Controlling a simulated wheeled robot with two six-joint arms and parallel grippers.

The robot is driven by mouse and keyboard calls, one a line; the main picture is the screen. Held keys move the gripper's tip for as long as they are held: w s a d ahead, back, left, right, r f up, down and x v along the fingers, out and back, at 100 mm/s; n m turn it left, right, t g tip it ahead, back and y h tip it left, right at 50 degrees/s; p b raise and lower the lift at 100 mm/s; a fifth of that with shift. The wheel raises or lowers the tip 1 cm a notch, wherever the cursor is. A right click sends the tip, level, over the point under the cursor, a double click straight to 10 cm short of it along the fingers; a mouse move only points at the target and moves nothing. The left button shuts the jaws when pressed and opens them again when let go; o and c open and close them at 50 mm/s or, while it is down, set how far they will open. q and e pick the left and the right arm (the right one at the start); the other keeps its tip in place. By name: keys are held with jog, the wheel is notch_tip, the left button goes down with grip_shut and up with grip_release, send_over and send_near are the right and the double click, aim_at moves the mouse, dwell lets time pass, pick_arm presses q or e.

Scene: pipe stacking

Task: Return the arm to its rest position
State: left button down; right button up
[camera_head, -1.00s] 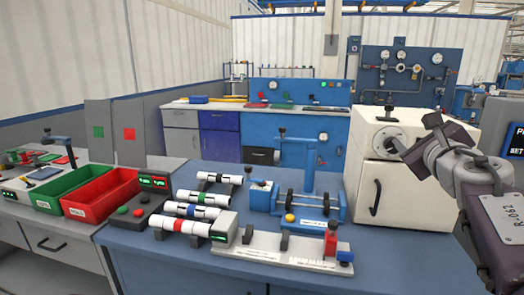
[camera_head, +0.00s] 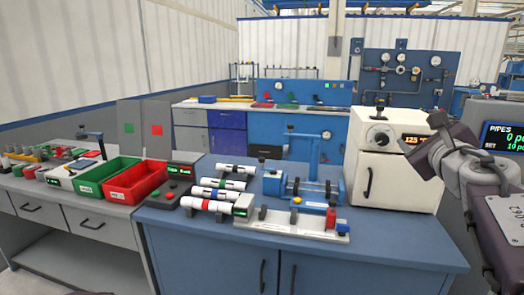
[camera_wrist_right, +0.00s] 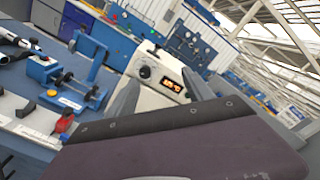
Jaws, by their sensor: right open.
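My right gripper (camera_head: 436,146) is raised at the right edge of the head view, in front of the white oven's right side. Its fingers are small and partly hidden there. In the right wrist view the two grey fingers of my right gripper (camera_wrist_right: 160,92) stand apart with nothing between them. Beyond them is the white oven (camera_wrist_right: 152,72) with its dial and lit display; the oven also shows in the head view (camera_head: 392,182). My left gripper is in neither view.
Several banded pipes (camera_head: 218,194) lie on supports on the blue bench (camera_head: 330,262). A blue fixture (camera_head: 316,189) and a grey rail with a red block (camera_head: 331,218) stand beside them. Green (camera_head: 106,177) and red (camera_head: 135,183) bins are at left. The bench front is clear.

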jog(key=s+a+f+m+g+b, duration=0.1)
jog(key=a+f+m+g+b, duration=0.25)
jog(key=f+m, duration=1.2)
jog(key=a+f+m+g+b, duration=0.3)
jog(key=f+m, duration=0.7)
jog(key=f, duration=1.1)
pick_arm(q)
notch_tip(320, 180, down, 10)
jog(key=b, duration=0.4)
pick_arm(e)
jog(key=s+a+f+m+g+y, duration=0.2)
jog(key=s+a+f+m+g, duration=0.3)
jog(key=s+f+m, duration=0.45)
jog(key=s+a+f+m+g+y, duration=0.2)
jog(key=s+a+f+m+g, duration=0.4)
jog(key=s+f, duration=0.6)
pick_arm(q)
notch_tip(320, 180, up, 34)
jog(key=p, duration=3.4)
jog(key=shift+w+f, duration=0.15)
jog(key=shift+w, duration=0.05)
pick_arm(e)
notch_tip(320, 180, up, 32)
jog(key=m+t, duration=0.1)
jog(key=shift+w+r+m, duration=0.15)
jog(key=shift+w+m, duration=0.15)
jog(key=shift+w, duration=0.05)
